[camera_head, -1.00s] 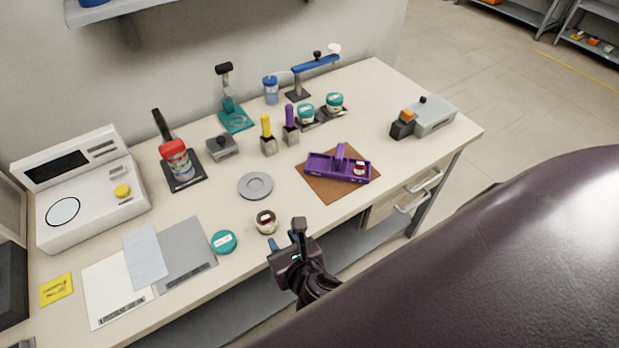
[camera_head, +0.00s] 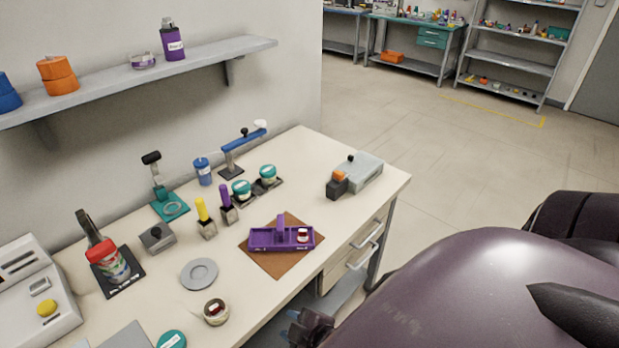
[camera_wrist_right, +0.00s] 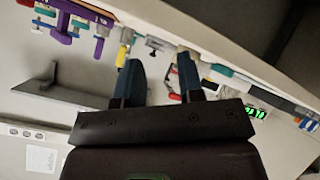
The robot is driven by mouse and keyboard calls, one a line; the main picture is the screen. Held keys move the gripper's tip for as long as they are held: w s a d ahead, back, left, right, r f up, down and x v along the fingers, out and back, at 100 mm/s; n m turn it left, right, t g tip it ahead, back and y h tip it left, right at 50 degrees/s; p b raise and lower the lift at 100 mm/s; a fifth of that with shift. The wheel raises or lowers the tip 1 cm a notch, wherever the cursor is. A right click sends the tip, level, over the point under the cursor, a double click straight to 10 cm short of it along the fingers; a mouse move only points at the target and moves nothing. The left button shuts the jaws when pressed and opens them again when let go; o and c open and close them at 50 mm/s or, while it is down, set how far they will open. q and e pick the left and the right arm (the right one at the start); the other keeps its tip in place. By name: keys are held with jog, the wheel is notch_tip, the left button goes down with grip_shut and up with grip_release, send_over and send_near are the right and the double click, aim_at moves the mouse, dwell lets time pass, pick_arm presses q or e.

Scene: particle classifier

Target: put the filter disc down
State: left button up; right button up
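I cannot pick out a filter disc with certainty. A grey round dish (camera_head: 199,273) with a raised ring lies flat on the bench. An open round jar (camera_head: 216,311), with something red and pale inside, stands by the front edge, near a teal lid (camera_head: 172,340). My right gripper (camera_head: 308,328) is at the lower edge of the head view, in front of the bench. In the right wrist view, its two blue fingers (camera_wrist_right: 160,82) are apart with nothing seen held between them. My left gripper is not in view.
A purple tray (camera_head: 265,240) sits on a brown mat (camera_head: 278,268). A grey device (camera_head: 358,175) is at the right end. The bench top (camera_head: 325,150) is bare near the back right.

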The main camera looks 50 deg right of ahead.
jog(key=d+m, duration=0.1)
jog(key=m, duration=0.1)
jog(key=s+d+m, duration=0.1)
jog(key=m, duration=0.1)
jog(key=d+m, duration=0.1)
jog(key=m, duration=0.1)
jog(key=shift+s+d+f+m, duration=0.15)
jog(key=shift+s+f+m, duration=0.15)
jog(key=shift+s+m, duration=0.1)
